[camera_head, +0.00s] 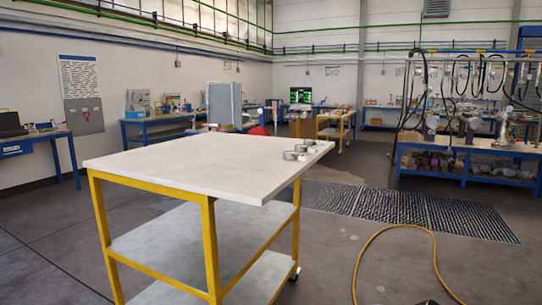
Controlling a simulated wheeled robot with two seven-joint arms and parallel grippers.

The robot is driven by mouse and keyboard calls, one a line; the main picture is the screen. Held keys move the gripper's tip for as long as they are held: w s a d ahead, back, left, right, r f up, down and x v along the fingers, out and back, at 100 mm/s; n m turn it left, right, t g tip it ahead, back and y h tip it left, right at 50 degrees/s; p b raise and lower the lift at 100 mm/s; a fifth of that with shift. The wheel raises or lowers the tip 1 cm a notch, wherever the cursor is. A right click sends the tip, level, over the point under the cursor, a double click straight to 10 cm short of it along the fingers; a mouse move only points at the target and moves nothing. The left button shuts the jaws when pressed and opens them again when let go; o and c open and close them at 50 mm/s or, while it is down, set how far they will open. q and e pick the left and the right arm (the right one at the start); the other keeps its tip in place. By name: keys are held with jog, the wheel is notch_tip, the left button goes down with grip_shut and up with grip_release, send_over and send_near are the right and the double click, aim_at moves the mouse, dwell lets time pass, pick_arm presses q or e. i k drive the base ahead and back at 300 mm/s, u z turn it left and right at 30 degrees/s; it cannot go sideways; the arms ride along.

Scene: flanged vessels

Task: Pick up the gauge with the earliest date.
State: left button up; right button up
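A small group of round, grey-silver gauge-like objects (299,150) lies near the right edge of the white top of a yellow-framed cart (190,160). They sit close together in a row running away from me. They are too small for me to read any date or dial, and I cannot tell them apart. Neither of my grippers is in view.
The cart has lower shelves (165,240) and wheels. The rest of its top is bare. A yellow hose (395,226) lies on the floor at right, near a floor grating (400,205). Blue workbenches (470,160) with equipment stand behind. Floor at left is open.

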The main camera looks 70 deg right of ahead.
aim_at(288, 155)
jog(key=i, duration=0.9)
jog(key=z, duration=2.15)
